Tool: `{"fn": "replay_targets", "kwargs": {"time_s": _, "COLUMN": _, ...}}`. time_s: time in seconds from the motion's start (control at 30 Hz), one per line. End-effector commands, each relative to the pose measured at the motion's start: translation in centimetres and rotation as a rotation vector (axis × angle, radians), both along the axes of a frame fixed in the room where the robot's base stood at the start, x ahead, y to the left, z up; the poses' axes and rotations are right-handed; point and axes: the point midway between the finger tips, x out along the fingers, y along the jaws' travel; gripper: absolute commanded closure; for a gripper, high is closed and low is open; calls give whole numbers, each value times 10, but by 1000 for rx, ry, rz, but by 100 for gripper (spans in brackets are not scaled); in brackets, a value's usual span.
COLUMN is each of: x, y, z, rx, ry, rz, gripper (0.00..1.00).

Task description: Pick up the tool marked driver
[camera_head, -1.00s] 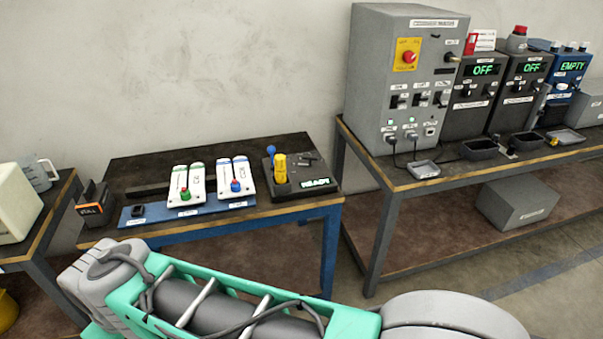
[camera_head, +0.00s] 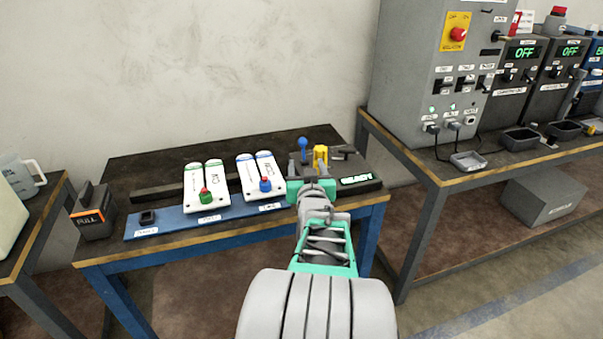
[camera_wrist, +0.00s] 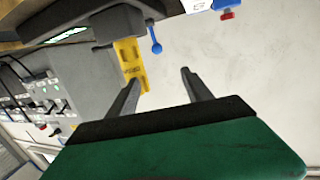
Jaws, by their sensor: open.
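A yellow tool (camera_head: 320,152) stands upright in a dark holder with a green lit display (camera_head: 357,181), at the right end of the workbench. In the wrist view the yellow tool (camera_wrist: 129,62) carries small dark lettering that I cannot read surely. A blue-knobbed piece (camera_head: 303,146) stands beside it and also shows in the wrist view (camera_wrist: 155,46). My gripper (camera_wrist: 160,76) is open and empty. Its left finger is close to the yellow tool's end in the wrist view; I cannot tell whether they touch. In the head view my gripper hides part of the holder.
Two white units with a green knob (camera_head: 206,197) and a blue knob (camera_head: 265,184) stand on a blue strip left of my arm. A box marked FULL (camera_head: 92,212) is at the bench's left. A grey control cabinet (camera_head: 425,75) stands on the right-hand table.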

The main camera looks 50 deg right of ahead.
Motion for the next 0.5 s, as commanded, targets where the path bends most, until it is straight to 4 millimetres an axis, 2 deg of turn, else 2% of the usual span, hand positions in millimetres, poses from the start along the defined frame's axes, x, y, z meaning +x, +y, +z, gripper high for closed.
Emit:
{"fn": "replay_targets", "kwargs": {"time_s": 0.03, "x": -14, "y": -15, "z": -3, "rx": -29, "ry": -31, "rz": -40, "gripper": 42}}
{"fn": "replay_targets", "kwargs": {"time_s": 0.13, "x": -23, "y": -31, "z": 3, "rx": -66, "ry": -66, "rz": -75, "gripper": 42}}
{"fn": "replay_targets", "kwargs": {"time_s": 0.37, "x": -2, "y": -52, "z": 5, "rx": -67, "ry": -70, "rz": -70, "gripper": 42}}
{"fn": "replay_targets", "kwargs": {"time_s": 0.5, "x": 11, "y": -75, "z": 3, "rx": -66, "ry": -69, "rz": -70, "gripper": 42}}
